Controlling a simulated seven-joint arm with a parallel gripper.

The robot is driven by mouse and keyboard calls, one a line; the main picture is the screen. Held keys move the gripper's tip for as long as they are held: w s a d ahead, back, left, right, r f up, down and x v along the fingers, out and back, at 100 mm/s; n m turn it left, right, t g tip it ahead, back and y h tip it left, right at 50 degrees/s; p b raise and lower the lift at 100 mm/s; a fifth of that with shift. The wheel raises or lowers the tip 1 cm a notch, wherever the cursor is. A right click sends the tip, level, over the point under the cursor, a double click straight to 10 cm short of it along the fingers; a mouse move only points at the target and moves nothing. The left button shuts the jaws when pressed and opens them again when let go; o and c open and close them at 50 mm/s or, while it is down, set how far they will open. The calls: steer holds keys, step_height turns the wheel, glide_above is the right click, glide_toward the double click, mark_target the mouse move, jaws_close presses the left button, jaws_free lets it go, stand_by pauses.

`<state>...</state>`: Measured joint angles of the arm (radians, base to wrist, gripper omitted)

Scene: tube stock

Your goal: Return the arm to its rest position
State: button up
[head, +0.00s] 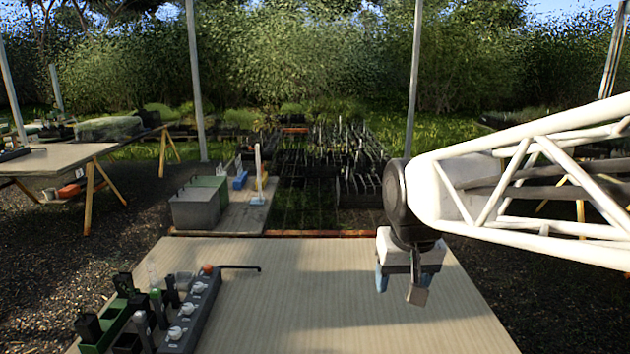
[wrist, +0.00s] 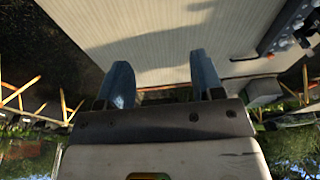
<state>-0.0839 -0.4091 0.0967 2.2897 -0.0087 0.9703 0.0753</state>
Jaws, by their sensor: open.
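My gripper (head: 400,284) hangs from my white truss arm above the right side of the bench (head: 330,310) in the head view. Its blue fingers point down. In the wrist view my gripper (wrist: 160,75) shows two blue fingers spread apart with nothing between them. It is open and empty, clear of the bench top. The bench surface (wrist: 160,35) fills the upper middle of the wrist view.
At the bench's front left stand a dark grey block with white knobs (head: 190,318) and a green rack (head: 100,338) holding several tubes. A side table (head: 50,158) stands left. The bench middle is clear.

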steer(key=s+d+f, duration=0.2)
steer(key=s, duration=0.5)
steer(key=s+d+f, duration=0.2)
steer(key=s+f, duration=0.1)
steer(key=s, duration=0.3)
steer(key=shift+s+f, duration=0.3)
steer(key=shift+s, duration=0.1)
stand_by(0.4)
